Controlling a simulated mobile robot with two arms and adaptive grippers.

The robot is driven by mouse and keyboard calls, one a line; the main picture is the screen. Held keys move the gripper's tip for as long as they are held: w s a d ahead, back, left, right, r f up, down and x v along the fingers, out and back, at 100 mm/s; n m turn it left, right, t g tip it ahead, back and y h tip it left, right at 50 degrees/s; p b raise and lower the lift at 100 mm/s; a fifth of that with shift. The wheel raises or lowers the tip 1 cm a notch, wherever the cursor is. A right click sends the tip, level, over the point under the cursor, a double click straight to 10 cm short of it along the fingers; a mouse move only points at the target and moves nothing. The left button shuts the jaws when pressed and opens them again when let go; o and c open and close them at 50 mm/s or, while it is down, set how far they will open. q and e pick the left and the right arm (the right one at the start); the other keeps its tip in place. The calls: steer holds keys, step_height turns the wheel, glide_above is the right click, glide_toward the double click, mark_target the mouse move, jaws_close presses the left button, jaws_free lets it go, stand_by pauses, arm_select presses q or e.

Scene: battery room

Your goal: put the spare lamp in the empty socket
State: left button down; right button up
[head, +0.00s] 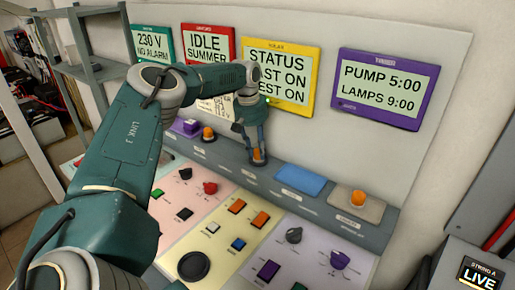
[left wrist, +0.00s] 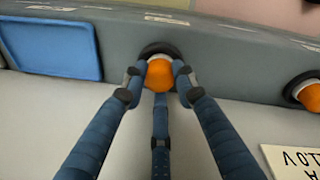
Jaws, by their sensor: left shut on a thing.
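My left gripper (head: 258,150) is shut on an orange lamp (head: 258,155) at the ledge of the panel. In the left wrist view the fingers (left wrist: 160,82) close around the orange lamp (left wrist: 160,74), with a dark round socket ring (left wrist: 158,49) right behind it. The lamp is at the ring; I cannot tell how deep it sits. Another orange lamp (head: 208,133) stands in a dark socket to the left, and it also shows in the left wrist view (left wrist: 310,97). A third orange lamp (head: 358,197) is on a tan pad at the right. My right gripper is not in view.
A blue tray (head: 300,180) lies on the ledge between the held lamp and the tan pad (head: 374,210). Below, the sloped panel (head: 225,240) carries several knobs and buttons. Framed signs hang behind.

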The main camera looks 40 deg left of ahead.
arm_select(q)
steer(key=c, duration=1.6)
jaws_free()
steer(key=shift+c, duration=0.2)
step_height(320, 180, up, 12)
steer(key=s+b, duration=0.1)
steer(key=shift+s+a+b, duration=0.25)
steer(key=shift+s+b, duration=0.1)
steer(key=shift+s, duration=0.05)
steer(key=shift+f, duration=0.15)
